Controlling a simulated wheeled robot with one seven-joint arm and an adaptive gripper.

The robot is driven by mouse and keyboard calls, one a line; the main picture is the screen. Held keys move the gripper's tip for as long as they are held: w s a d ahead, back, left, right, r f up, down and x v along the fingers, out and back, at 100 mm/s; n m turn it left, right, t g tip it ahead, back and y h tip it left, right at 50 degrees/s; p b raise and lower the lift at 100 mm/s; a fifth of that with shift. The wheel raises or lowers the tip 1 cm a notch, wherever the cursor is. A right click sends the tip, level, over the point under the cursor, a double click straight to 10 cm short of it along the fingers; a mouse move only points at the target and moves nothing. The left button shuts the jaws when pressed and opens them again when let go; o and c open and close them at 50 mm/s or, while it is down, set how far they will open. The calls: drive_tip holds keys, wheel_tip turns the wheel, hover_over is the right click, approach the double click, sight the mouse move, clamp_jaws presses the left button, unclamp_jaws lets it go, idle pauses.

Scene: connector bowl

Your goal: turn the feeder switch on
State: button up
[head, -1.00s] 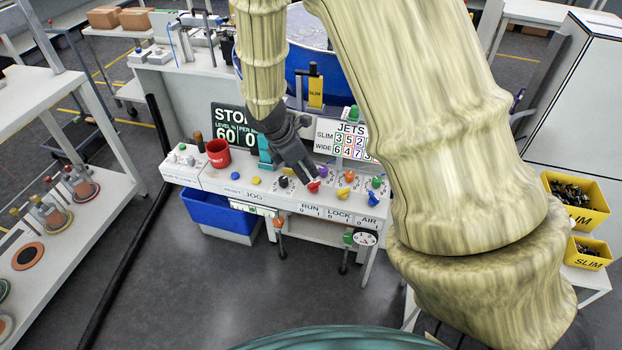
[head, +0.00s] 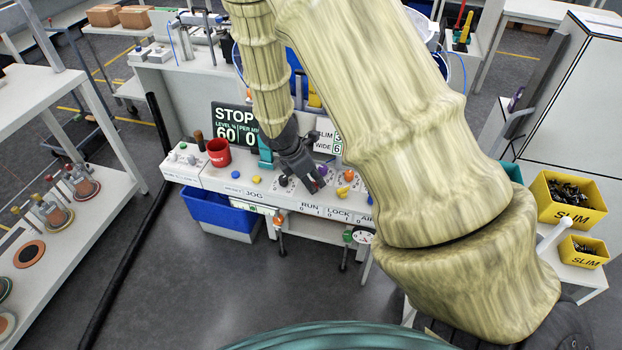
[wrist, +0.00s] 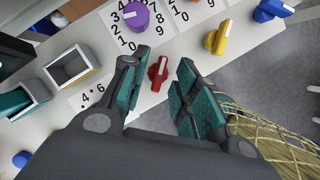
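My gripper (wrist: 163,70) is open in the wrist view, its two teal-padded fingers apart. A red rotary knob (wrist: 157,74) with a white pointer line shows between the fingers, with no clear contact on either side. In the head view my gripper (head: 314,184) is low over the white control panel (head: 235,181), at the row above the RUN label (head: 310,207), and covers the red knob. No label reading feeder is legible, so I cannot tell which control is the feeder switch.
Near the red knob are a purple dial (wrist: 135,15), a yellow knob (wrist: 217,38) and a blue knob (wrist: 270,10). Teal and grey box-like parts (wrist: 70,66) stand to the left. A red mug (head: 218,152) stands on the panel's left part. The floor in front is clear.

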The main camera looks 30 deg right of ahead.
clamp_jaws()
drive_tip(key=shift+p, duration=0.3)
drive_tip(key=m+g+p, duration=0.1)
drive_tip(key=m+p, duration=0.1)
drive_tip(key=m, duration=0.1)
drive_tip(key=shift+w+r, duration=0.1)
drive_tip(key=m+p, duration=0.1)
drive_tip(key=m+g, duration=0.1)
drive_tip(key=m, duration=0.1)
drive_tip(key=shift+w+d+m+y+p, duration=0.1)
drive_tip(key=shift+w+m+y+p, duration=0.05)
drive_tip(key=shift+m+y+p, duration=0.2)
drive_tip(key=m+g+y, duration=0.1)
drive_tip(key=m, duration=0.1)
drive_tip(key=m+y, duration=0.1)
drive_tip(key=m, duration=0.2)
drive_tip(key=shift+w+d+g+p, duration=0.1)
drive_tip(key=shift+d+g+p, duration=0.05)
drive_tip(key=shift+g+p, duration=0.25)
drive_tip(key=m+y, duration=0.1)
drive_tip(key=m, duration=0.2)
drive_tip(key=m+y, duration=0.1)
drive_tip(key=m, duration=0.2)
drive_tip(key=shift+d, duration=0.2)
drive_tip(key=shift+m, duration=0.25)
